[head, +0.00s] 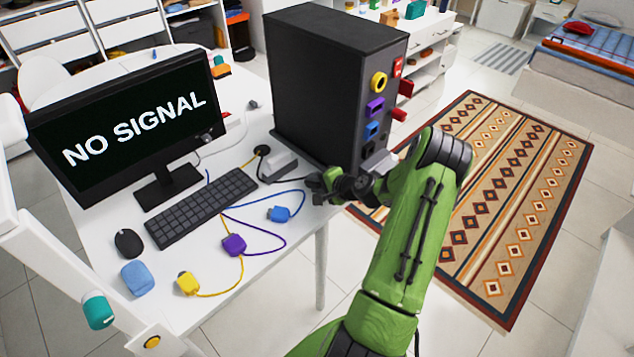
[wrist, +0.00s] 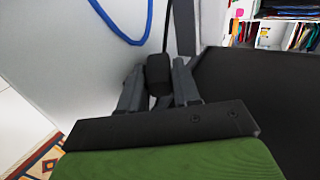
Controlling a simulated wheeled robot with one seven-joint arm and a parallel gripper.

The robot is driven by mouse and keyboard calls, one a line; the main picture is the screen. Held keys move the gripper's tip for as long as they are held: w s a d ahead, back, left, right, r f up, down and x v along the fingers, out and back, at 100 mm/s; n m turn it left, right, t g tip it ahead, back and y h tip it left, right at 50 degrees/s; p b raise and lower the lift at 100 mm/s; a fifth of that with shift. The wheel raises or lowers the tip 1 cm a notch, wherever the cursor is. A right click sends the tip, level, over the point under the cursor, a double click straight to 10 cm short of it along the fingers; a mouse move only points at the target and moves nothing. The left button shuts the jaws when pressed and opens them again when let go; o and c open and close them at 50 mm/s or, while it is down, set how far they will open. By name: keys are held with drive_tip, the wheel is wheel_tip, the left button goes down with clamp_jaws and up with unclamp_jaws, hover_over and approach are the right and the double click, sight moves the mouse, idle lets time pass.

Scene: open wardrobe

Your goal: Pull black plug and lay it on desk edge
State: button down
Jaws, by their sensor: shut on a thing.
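My gripper (head: 318,187) is at the desk's right front edge, just in front of the black computer tower (head: 318,95). In the wrist view my gripper (wrist: 159,92) is shut on the black plug (wrist: 158,74), with one finger on each side. A thin black cable runs up from the plug there. The plug is hard to make out in the head view, hidden among the dark fingers. The white desk (head: 225,272) shows left of the plug in the wrist view. I cannot tell whether the plug touches the desk.
Blue (head: 279,213), purple (head: 234,244) and yellow (head: 188,283) plugs lie on the desk with their cables. A keyboard (head: 202,208), mouse (head: 129,242) and monitor (head: 125,125) stand to the left. A grey box (head: 279,165) sits by the tower. A patterned rug (head: 500,200) covers the floor at right.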

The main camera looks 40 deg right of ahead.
drive_tip(key=c, duration=0.7)
unclamp_jaws()
drive_tip(key=shift+s+f, duration=0.1)
drive_tip(key=shift+o, duration=0.6)
drive_tip(key=shift+s+f, duration=0.1)
drive_tip(key=shift+c, duration=0.2)
drive_tip(key=shift+o, duration=0.2)
drive_tip(key=s+r+p, duration=0.3)
drive_tip(key=r+p, duration=0.1)
drive_tip(key=r, duration=0.3)
drive_tip(key=shift+r, duration=0.3)
